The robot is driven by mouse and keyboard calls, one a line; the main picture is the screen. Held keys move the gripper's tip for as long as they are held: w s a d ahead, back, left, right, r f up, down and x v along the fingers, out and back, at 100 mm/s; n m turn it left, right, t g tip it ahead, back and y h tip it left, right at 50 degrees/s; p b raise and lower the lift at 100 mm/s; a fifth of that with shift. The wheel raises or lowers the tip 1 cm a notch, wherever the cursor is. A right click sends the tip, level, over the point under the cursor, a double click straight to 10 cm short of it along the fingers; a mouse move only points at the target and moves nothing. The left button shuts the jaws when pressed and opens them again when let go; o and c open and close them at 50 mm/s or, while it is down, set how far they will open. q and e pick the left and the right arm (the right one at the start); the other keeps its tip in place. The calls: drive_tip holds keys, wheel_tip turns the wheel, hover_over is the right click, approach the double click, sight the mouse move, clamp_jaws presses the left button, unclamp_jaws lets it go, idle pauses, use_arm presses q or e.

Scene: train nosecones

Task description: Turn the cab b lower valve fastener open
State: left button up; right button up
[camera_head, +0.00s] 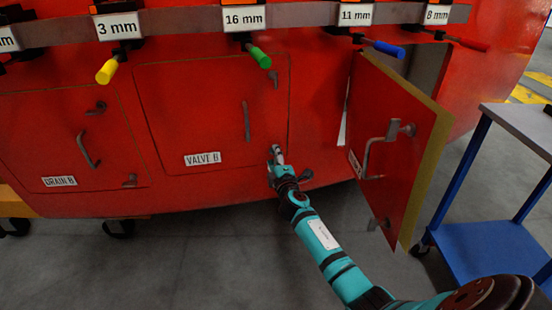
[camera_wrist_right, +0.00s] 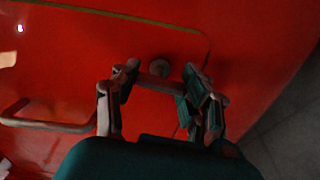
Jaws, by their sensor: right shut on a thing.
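The red valve door (camera_head: 200,112), labelled VALVE B, is closed in the train's red nose. Its upper fastener (camera_head: 274,80) is a small dark knob near the top right corner. The lower valve fastener (camera_wrist_right: 159,68) is near the door's lower right corner; in the head view my gripper largely covers it. My right gripper (camera_head: 277,157) reaches up to it from below. In the right wrist view, the fingers of the right gripper (camera_wrist_right: 155,92) stand on both sides of the fastener, shut on it. The fastener's exact turn angle is hard to tell. My left gripper is not in view.
The door handle (camera_head: 246,121) is left of the fasteners. An open red door (camera_head: 399,160) juts out at the right. A blue cart (camera_head: 490,210) stands beyond it. Tools with coloured handles hang from a rail (camera_head: 190,20) above. The DRAIN B door (camera_head: 60,135) is closed.

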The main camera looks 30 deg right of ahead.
drive_tip(key=shift+n, duration=0.5)
drive_tip(key=o, duration=1.2)
drive_tip(key=shift+s, duration=0.1)
drive_tip(key=v, duration=1.2)
